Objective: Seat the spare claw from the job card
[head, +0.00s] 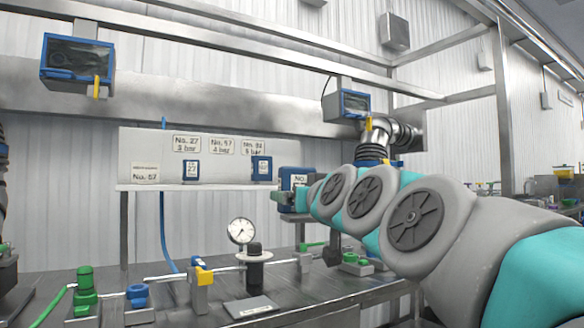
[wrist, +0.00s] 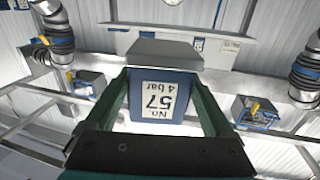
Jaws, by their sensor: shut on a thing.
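My gripper (head: 288,198) is in front of the right end of the white rack (head: 225,172). In the wrist view its green fingers (wrist: 160,88) are shut on a blue claw (wrist: 138,112) with a grey end (wrist: 165,52). The claw's label reads "No. 57, 4 bar", upside down there. In the head view the held claw (head: 289,177) is partly hidden by my gripper and arm. A blue piece (head: 192,171) marked 27 and another blue piece (head: 262,168) stand on the rack. The middle place, below the "No. 57, 4 bar" plate (head: 222,145), is bare. A card (head: 145,173) at left shows a blurred number.
Below the rack, a bench (head: 250,292) carries a round gauge (head: 241,231), a green valve (head: 85,280), a yellow-and-blue fitting (head: 203,274) and pipes. Blue-framed boxes hang at upper left (head: 77,60) and upper centre (head: 346,104). A flexible duct stands behind my arm.

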